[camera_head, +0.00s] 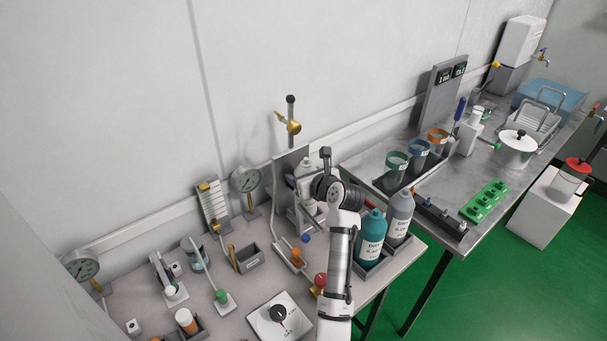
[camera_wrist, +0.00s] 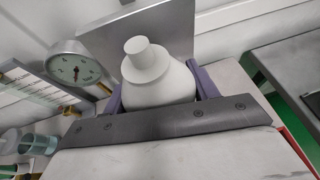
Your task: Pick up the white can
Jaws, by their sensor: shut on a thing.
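The white can (camera_wrist: 158,82), with a rounded shoulder and a narrow capped neck, stands between the two purple fingers of my gripper (camera_wrist: 160,92) in the wrist view. My gripper is shut on it. The dark bar of my gripper hides its lower part. In the head view the white can (camera_head: 308,203) is partly hidden by my wrist, in front of a grey upright panel (camera_head: 291,168). I cannot tell whether its base touches the bench.
A teal bottle (camera_head: 371,236) and a grey bottle (camera_head: 399,212) stand in a tray right of my arm. A red knob (camera_head: 320,281) is close to my arm's left side.

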